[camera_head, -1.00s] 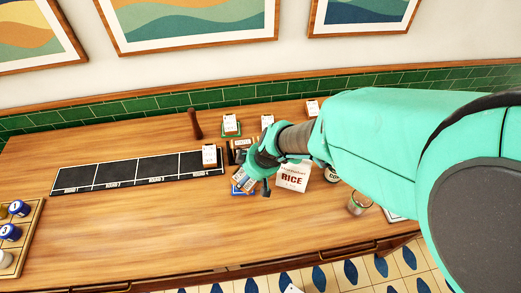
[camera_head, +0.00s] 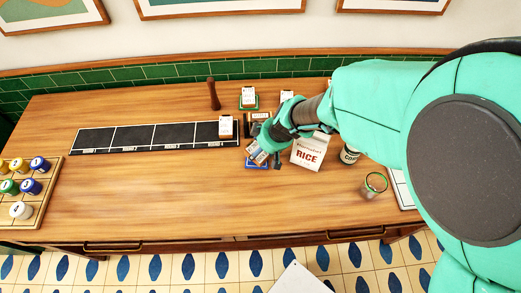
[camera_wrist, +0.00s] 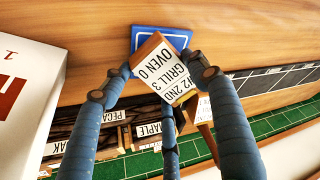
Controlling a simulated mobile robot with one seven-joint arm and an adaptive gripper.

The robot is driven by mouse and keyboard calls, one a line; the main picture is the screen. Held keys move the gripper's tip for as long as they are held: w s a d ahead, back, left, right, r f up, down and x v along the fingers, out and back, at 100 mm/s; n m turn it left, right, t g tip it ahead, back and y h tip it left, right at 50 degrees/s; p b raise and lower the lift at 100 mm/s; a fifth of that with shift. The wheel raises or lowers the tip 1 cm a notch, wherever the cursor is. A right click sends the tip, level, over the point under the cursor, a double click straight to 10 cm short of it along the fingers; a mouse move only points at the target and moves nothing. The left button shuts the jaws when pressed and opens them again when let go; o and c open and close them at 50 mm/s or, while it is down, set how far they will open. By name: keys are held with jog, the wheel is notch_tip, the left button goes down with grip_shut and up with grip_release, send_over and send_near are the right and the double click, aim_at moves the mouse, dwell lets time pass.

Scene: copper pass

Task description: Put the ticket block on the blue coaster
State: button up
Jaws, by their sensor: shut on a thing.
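The ticket block (camera_wrist: 160,66), wooden with a white printed face reading GRILL 3 and OVEN 0, is between my gripper's fingers (camera_wrist: 158,80) in the wrist view. It is tilted. The blue coaster (camera_wrist: 146,32) lies on the counter just beyond the block, partly covered by it. In the head view my gripper (camera_head: 262,152) is shut on the block over the blue coaster (camera_head: 253,164), of which only an edge shows. I cannot tell whether the block touches the coaster.
A rice bag (camera_head: 308,150), a coffee can (camera_head: 349,155) and a glass jar (camera_head: 374,187) stand to the right. A black mat (camera_head: 135,138) lies left, with a tray (camera_head: 45,213) of pieces farther left. The front counter is clear.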

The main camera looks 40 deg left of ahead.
jog(key=shift+f, duration=0.25)
jog(key=shift+f+b, duration=0.2)
jog(key=shift+b, duration=0.1)
jog(key=o, duration=1.2)
jog(key=shift+o, duration=0.2)
jog(key=shift+r, duration=0.2)
jog(key=shift+r+p, duration=0.15)
jog(key=shift+p, duration=0.2)
jog(key=p+v, duration=0.1)
jog(key=v, duration=1)
jog(key=shift+d+r+p, duration=0.25)
jog(key=shift+r+p, duration=0.05)
jog(key=shift+p, duration=0.05)
